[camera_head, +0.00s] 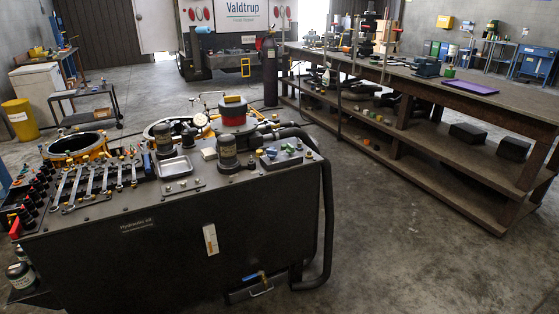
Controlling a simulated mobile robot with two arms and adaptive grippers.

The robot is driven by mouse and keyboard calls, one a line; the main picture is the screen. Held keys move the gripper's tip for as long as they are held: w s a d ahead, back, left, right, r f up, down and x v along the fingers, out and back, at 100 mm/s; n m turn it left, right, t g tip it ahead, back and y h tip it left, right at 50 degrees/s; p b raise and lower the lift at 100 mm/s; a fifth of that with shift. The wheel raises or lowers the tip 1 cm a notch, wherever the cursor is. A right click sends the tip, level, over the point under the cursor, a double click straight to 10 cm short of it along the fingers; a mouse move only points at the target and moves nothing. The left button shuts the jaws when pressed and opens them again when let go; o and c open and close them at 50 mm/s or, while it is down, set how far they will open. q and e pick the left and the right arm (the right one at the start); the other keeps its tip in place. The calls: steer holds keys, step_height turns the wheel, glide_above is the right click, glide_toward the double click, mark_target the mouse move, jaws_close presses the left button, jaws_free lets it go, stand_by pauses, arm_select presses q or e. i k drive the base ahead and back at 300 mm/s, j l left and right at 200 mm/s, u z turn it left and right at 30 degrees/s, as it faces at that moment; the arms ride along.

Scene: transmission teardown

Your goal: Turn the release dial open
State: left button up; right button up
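I cannot clearly single out a release dial at this distance. A dark hydraulic unit (170,255) labelled "Hydraulic oil" stands at the front left. On its top is a round red-and-grey housing (233,118) with a yellow piece on it. A small round gauge (200,120) is to the left of the housing. A grey block with small coloured knobs (281,156) lies near the unit's right end. Neither of my grippers is in view.
Several wrenches (95,183) and a metal tray (174,167) lie on the unit's top. A black hose (326,225) bends down its right side. A long wooden workbench (440,90) with a lower shelf runs along the right. Concrete floor (400,250) between them is clear.

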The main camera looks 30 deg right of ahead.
mark_target(291, 149)
steer(key=i+l+u, duration=0.1)
steer(key=l, duration=0.25)
steer(key=i+l+u, duration=0.15)
steer(key=l, duration=0.15)
steer(key=i+l+u, duration=0.1)
steer(key=l, duration=0.25)
steer(key=i+l+u, duration=0.15)
steer(key=l, duration=0.2)
